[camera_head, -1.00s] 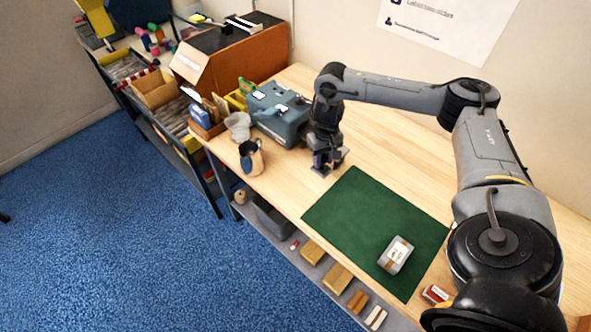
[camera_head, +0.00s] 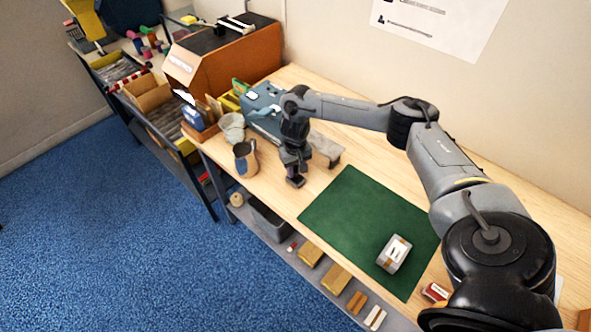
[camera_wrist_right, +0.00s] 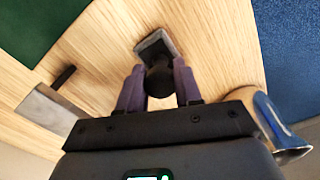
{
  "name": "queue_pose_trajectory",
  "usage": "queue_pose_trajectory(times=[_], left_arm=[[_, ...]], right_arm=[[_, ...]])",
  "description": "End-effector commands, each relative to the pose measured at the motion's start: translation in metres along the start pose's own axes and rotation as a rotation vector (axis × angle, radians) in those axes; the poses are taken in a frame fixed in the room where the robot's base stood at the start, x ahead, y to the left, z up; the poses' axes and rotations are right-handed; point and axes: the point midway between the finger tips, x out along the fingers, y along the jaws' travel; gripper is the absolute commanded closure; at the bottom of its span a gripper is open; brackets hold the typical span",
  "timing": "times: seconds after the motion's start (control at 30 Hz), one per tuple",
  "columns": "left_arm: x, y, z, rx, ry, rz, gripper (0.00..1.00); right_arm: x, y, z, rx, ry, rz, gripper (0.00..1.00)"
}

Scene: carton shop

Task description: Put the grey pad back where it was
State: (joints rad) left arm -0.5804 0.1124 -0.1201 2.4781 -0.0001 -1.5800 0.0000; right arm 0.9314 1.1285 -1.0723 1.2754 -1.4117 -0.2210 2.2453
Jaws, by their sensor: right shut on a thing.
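My right gripper (camera_head: 295,172) is over the wooden bench, left of the green mat. In the right wrist view its two purplish fingers (camera_wrist_right: 159,88) are closed on a round dark knob. Beyond the knob shows a small squarish grey pad (camera_wrist_right: 154,44) with a dark rim. In the head view the pad (camera_head: 296,182) is a small dark block at the fingertips, close to the bench top; I cannot tell whether it touches. A grey stand (camera_head: 326,150) is right behind the gripper; it also shows in the right wrist view (camera_wrist_right: 48,110). My left gripper is not in view.
A metal jug (camera_head: 245,160) stands just left of the gripper, with a pale bowl (camera_head: 231,127) behind it. A blue-grey machine (camera_head: 262,106) is behind. The green mat (camera_head: 350,215) carries a grey-and-white box (camera_head: 394,254). The bench's front edge is near.

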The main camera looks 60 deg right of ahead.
Motion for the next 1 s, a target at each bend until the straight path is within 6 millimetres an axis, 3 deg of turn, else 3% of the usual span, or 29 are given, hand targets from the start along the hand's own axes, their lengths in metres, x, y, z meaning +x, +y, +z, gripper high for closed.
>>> queue_pose_trajectory(times=[0.37, 0.4, 0.53, 0.87, 1.0], left_arm=[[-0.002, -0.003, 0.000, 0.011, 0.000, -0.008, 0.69], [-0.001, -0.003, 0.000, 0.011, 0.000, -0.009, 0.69], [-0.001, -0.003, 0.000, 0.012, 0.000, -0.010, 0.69], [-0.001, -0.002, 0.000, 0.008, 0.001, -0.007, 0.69], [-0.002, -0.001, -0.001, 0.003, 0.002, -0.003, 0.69]], right_arm=[[0.003, 0.000, 0.000, 0.001, 0.001, -0.001, 0.90], [0.003, 0.000, -0.001, 0.001, 0.001, -0.001, 0.60], [0.003, 0.000, 0.000, 0.000, 0.001, -0.001, 0.40], [0.001, 0.000, -0.001, 0.000, 0.002, -0.001, 0.40], [-0.010, -0.001, -0.001, -0.001, 0.003, -0.002, 0.40]])
